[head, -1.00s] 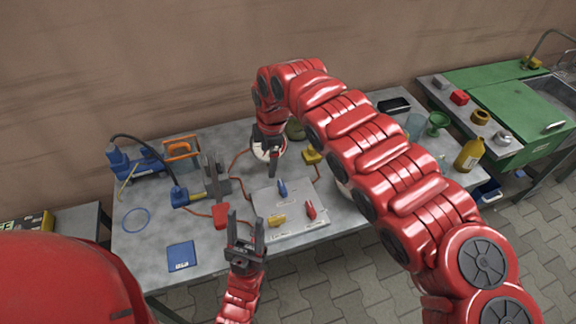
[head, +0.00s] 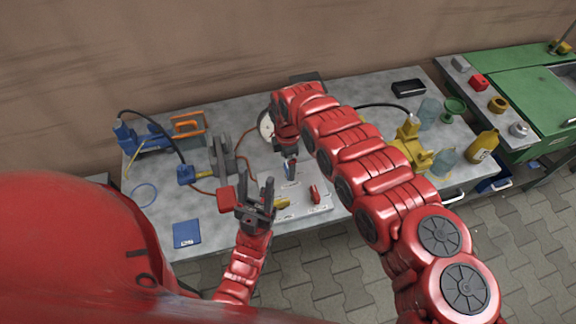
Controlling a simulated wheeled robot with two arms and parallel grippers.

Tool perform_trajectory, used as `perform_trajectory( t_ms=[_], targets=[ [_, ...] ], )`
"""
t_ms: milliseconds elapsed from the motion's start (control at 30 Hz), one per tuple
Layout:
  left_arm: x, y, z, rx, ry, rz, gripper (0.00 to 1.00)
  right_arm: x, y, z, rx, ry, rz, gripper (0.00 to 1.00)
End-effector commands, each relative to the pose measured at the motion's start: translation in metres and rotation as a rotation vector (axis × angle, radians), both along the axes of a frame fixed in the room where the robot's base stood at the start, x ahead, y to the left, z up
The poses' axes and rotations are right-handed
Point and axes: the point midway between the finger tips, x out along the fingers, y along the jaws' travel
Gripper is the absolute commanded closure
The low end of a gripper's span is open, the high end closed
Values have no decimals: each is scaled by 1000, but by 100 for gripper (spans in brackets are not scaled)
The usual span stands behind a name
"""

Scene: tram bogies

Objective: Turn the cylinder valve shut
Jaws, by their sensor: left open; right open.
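A pale valve board (head: 300,209) lies on the grey workbench. It carries a blue lever (head: 291,171), a red lever (head: 314,193) and a yellow lever (head: 282,203); I cannot tell which is the cylinder valve. My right gripper (head: 288,154) is open and points down close over the blue lever; contact is unclear. My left gripper (head: 257,190) is open and empty, fingers up, in front of the board's left side.
A red block (head: 226,199) and a grey clamp-like tool (head: 222,155) stand left of the board. A round white gauge (head: 266,126) is behind it. A yellow pump-like device (head: 411,145) and a yellow bottle (head: 482,147) stand right. A blue booklet (head: 187,233) lies front left.

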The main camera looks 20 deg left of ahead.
Motion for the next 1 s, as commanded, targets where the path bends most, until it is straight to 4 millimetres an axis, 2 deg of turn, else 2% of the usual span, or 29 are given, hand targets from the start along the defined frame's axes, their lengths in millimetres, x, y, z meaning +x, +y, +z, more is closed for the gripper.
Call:
perform_trajectory(
  t_ms=[100, 233, 667, 1000],
  targets=[
    [0, 0, -1, 0, 0, 0, 50, -1, 1, -18, 2, 1, 0, 3],
    [0, 0, -2, 0, 0, 0, 50, -1, 1, -31, 0, 4, 0, 3],
    [0, 0, -3, 0, 0, 0, 50, 1, -1, -37, -2, -1, -2, 4],
    [0, 0, -3, 0, 0, 0, 50, 1, -1, -37, -2, 0, -3, 66]
  ],
)
